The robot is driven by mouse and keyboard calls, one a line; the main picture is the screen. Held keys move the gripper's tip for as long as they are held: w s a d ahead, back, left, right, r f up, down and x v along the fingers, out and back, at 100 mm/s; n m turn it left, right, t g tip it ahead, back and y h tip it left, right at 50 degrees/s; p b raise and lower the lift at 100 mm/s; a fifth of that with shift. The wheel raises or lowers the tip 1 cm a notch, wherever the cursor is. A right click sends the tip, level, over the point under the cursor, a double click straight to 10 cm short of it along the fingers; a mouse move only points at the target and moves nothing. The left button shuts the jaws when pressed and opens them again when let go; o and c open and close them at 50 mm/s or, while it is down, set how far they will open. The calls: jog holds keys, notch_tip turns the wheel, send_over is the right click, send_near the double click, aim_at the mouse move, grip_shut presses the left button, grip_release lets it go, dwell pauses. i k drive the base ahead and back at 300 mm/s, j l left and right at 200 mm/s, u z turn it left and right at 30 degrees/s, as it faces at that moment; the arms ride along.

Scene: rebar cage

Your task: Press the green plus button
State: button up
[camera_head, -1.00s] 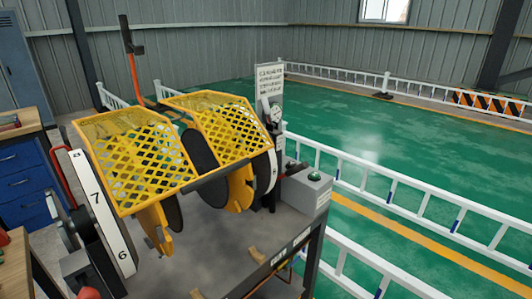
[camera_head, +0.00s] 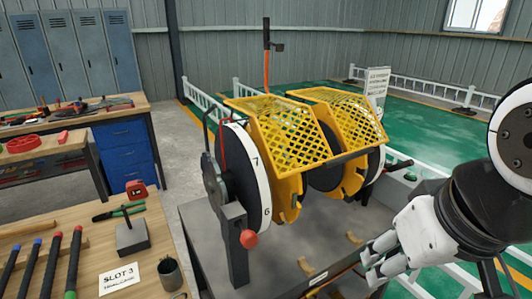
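A small green button (camera_head: 410,177) shows at the right of the yellow-guarded machine, just above and behind my gripper. Its plus mark is too small to make out. My gripper (camera_head: 370,264) is white and sits at the lower right, in front of the machine bench and below the button in the picture. Its fingers point left and down, apart from the button. The finger gap is not clear, and I see nothing held.
The machine has yellow mesh guards (camera_head: 290,132), a numbered white wheel (camera_head: 255,175) and a red knob (camera_head: 249,239). A wooden bench (camera_head: 75,233) with tools stands at the left. White railings (camera_head: 232,95) and green floor lie behind.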

aim_at(411, 175)
jog(key=i+l, duration=0.15)
jog(key=l, duration=0.25)
jog(key=i+l+u, duration=0.1)
jog(key=l, duration=0.3)
jog(key=i+l, duration=0.15)
jog(key=l, duration=0.25)
jog(key=i+l, duration=0.1)
jog(key=l, duration=0.3)
jog(key=u, duration=0.05)
